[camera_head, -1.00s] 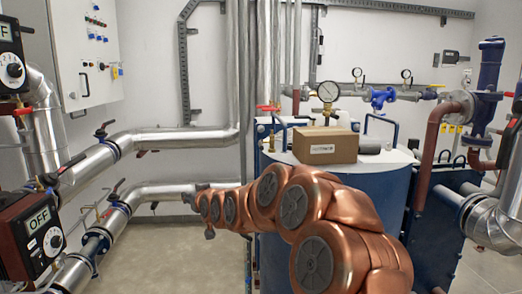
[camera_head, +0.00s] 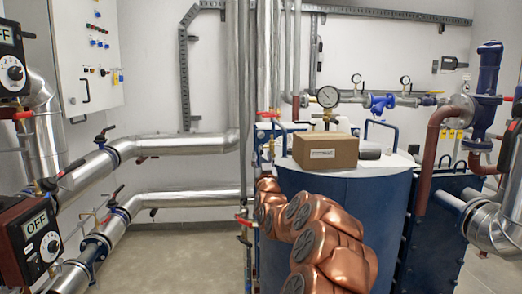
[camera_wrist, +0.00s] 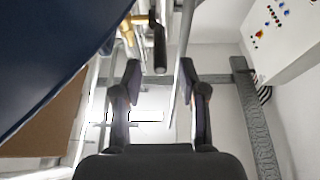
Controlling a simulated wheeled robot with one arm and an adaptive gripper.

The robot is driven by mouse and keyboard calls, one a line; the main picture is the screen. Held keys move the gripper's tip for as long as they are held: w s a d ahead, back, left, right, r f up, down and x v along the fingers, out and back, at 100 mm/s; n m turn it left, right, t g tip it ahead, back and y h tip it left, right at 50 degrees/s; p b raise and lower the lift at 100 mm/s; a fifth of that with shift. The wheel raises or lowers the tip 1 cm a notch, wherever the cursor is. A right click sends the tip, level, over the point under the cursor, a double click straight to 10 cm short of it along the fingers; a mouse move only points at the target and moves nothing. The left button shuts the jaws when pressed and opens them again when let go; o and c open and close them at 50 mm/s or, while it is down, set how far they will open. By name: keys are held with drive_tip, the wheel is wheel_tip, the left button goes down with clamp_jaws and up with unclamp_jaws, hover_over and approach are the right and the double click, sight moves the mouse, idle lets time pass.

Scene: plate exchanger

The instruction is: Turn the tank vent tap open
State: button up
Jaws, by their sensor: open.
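The wrist view shows a small brass tap (camera_wrist: 127,32) with a dark lever (camera_wrist: 160,48), which looks like the tank vent tap. The lever hangs at the top centre of that view, in line with the gap between my fingers. My gripper (camera_wrist: 159,72) is open, with one finger on each side of the gap. I cannot tell whether it touches the lever. The blue tank (camera_head: 335,195) stands right of centre in the head view, behind my copper arm. My gripper is hidden there, and I cannot pick out the tap.
A cardboard box (camera_head: 325,151) sits on the tank's pale lid. A pressure gauge (camera_head: 328,97) and blue tube handles rise around it. Vertical pipes (camera_head: 238,70) stand close to the tank's left side. Silver pipes (camera_head: 180,145) run along the left. Floor between them is clear.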

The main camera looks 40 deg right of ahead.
sight(260, 147)
drive_tip(key=shift+p+x, duration=0.55)
drive_tip(key=shift+x, duration=2.05)
drive_tip(key=shift+f, duration=0.1)
clamp_jaws()
